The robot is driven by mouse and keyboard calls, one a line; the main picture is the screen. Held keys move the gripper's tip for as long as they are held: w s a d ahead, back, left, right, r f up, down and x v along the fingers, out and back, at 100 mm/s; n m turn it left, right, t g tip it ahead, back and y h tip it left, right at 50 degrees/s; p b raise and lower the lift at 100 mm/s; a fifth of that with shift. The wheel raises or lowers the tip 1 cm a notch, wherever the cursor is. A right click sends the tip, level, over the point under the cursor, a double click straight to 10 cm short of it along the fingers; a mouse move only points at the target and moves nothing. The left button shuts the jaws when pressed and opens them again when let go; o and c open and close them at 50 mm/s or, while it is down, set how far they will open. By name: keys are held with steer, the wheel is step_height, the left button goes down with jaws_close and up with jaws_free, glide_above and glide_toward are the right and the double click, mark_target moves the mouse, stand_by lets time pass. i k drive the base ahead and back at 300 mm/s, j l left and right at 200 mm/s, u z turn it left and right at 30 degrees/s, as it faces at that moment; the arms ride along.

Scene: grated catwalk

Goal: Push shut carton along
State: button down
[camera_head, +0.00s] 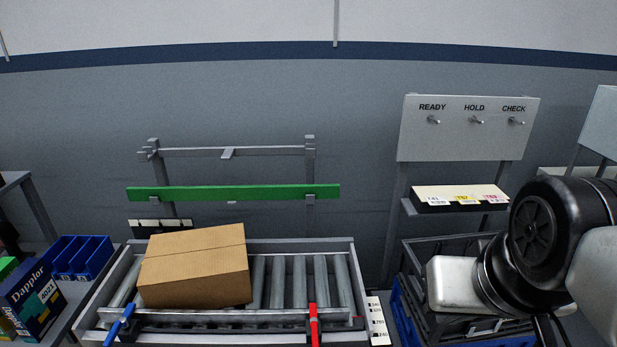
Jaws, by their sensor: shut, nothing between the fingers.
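A closed brown carton (197,267) sits on the left part of a grey roller conveyor (345,260). Its top flaps are shut, with a seam across the top, and it sits slightly turned. Bare rollers (298,280) show to its right. My arm comes in at the right edge, well apart from the carton. My gripper's fingers do not show in this view.
A blue lever (121,325) and a red lever (314,325) stand at the conveyor's front rail. A green bar (232,193) spans behind the carton. Blue bins (80,258) and a Dapplor box (32,297) are at left. A READY/HOLD/CHECK board (468,140) stands behind at right.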

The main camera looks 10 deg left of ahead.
mark_target(207, 268)
steer(key=j+u, duration=0.9)
steer(key=j, duration=0.25)
steer(key=i+j+u, duration=0.2)
steer(key=j+u, duration=0.25)
steer(key=j, duration=0.1)
